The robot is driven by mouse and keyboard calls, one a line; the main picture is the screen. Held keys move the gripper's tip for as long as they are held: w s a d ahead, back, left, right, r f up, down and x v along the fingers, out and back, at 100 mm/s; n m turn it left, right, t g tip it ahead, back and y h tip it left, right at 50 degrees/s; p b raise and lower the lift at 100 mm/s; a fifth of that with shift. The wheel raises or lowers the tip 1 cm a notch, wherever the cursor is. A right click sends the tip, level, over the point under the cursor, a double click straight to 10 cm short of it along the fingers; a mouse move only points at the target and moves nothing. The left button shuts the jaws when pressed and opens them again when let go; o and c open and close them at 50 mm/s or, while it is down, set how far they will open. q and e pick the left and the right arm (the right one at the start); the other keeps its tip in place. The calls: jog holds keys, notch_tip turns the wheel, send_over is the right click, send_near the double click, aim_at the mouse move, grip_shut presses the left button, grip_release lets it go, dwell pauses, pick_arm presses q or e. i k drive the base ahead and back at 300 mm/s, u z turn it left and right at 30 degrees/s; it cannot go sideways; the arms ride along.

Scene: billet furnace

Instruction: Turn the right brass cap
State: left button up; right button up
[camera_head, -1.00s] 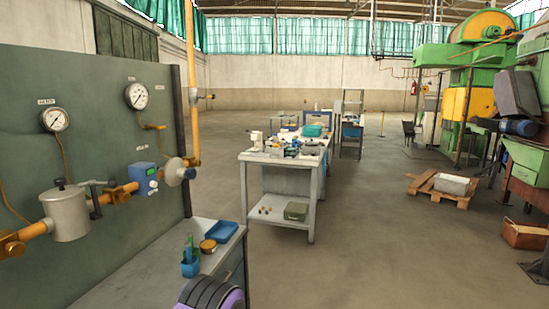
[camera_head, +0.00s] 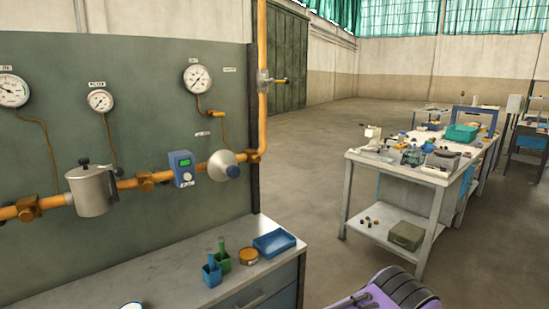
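An orange pipe (camera_head: 65,200) runs along the green panel at left. Brass fittings sit on it: one at the left (camera_head: 28,207) and one further right (camera_head: 146,181), between a metal pot-shaped filter (camera_head: 92,191) and a blue meter box (camera_head: 182,168). Another brass-coloured fitting (camera_head: 252,156) is at the corner where the pipe turns up. I cannot tell which of these is the right brass cap. Neither gripper can be made out. A purple and dark ribbed part (camera_head: 395,293) at the bottom edge seems to be my arm, apart from the pipe.
A grey bench (camera_head: 175,278) below the panel holds a blue tray (camera_head: 274,243), a round brass-coloured tin (camera_head: 248,256) and blue and green cups. A cluttered worktable (camera_head: 400,172) stands at right. The floor between is clear.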

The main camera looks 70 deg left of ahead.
aim_at(256, 159)
jog(key=u, duration=0.4)
jog(key=i, duration=0.9)
jog(key=u, duration=1.45)
jog(key=i, duration=0.65)
jog(key=u, duration=0.6)
